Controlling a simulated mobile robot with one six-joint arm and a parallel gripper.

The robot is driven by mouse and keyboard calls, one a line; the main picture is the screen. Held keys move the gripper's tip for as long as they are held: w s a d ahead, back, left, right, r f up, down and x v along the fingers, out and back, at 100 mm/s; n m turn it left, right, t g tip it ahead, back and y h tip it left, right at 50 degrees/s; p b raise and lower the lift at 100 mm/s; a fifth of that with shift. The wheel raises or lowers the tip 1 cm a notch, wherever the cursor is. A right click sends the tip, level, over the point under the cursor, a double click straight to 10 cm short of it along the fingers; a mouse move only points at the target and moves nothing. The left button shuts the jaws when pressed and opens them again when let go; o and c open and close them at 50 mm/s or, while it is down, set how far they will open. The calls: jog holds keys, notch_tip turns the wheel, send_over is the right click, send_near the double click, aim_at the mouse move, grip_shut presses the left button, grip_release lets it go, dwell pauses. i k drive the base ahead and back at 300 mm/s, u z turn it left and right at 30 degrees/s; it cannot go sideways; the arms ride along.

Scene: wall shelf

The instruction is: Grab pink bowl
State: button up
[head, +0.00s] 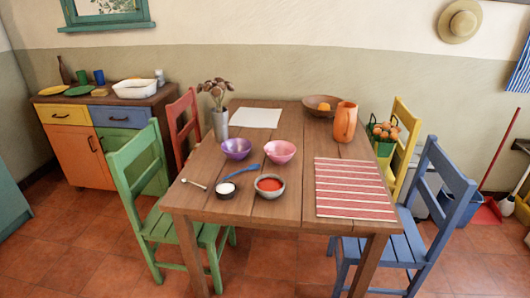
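My gripper does not show in the head view.
A blue utensil (249,171), a spoon (194,184) and a small dish with white contents (225,190) lie left of the grey bowl. A striped mat (352,188), an orange pitcher (344,122) and a flower vase (219,122) are also on the table. Chairs flank both sides.

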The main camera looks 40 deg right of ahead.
aim_at(279, 152)
jog(key=u, duration=0.35)
jog(key=i, duration=0.85)
jog(key=u, duration=0.15)
